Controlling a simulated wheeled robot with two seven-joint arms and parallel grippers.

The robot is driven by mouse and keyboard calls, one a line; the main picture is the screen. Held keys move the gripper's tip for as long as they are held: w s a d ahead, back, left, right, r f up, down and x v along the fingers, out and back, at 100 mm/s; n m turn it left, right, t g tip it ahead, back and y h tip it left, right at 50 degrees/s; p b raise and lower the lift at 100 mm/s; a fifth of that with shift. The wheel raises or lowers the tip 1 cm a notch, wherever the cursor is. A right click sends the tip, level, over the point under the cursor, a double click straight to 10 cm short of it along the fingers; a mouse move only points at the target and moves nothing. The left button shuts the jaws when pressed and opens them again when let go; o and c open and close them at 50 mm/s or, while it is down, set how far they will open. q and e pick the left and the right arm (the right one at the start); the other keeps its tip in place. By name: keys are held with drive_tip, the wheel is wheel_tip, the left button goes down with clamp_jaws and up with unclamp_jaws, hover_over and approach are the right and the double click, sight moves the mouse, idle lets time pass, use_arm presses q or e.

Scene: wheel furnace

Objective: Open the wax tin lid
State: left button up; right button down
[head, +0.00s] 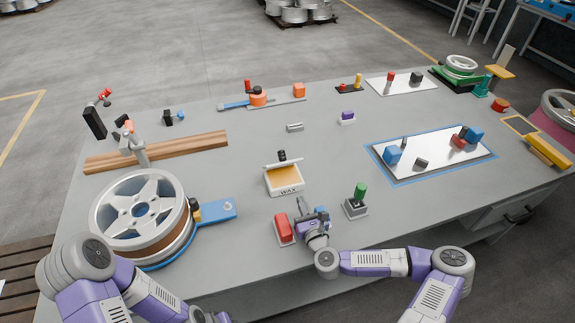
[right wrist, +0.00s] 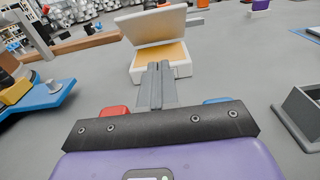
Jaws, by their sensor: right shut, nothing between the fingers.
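The wax tin (head: 285,187) is a white box marked WAX, near the middle of the table. Its lid (head: 283,163) stands raised and tilted back at the rear edge, and yellow-orange wax shows inside. In the right wrist view the tin (right wrist: 162,71) is straight ahead with its lid (right wrist: 152,26) up. My right gripper (head: 302,203) is shut and empty, just in front of the tin. Its closed fingers (right wrist: 155,70) overlap the tin's front in the wrist view; I cannot tell whether they touch. My left arm shows at lower left, its gripper out of view.
A red block (head: 283,228) sits left of my right gripper. A green-handled tool in a grey holder (head: 356,208) stands to its right. A large spoked wheel (head: 140,212) with a blue plate (head: 217,211) is on the left. The table behind the tin is mostly clear.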

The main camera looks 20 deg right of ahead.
drive_tip(key=shift+w+a, duration=0.1)
drive_tip(key=shift+w, duration=0.35)
drive_tip(key=b, duration=0.1)
approach(281, 158)
drive_tip(key=f, duration=0.1)
drive_tip(key=d+f, duration=0.1)
drive_tip(key=f, duration=0.2)
drive_tip(key=shift+w+d+f, duration=0.25)
drive_tip(key=shift+w+d, duration=0.1)
drive_tip(key=w+r, duration=0.2)
drive_tip(key=w, duration=0.1)
drive_tip(key=shift+w+r, duration=0.1)
drive_tip(key=shift+r, duration=0.3)
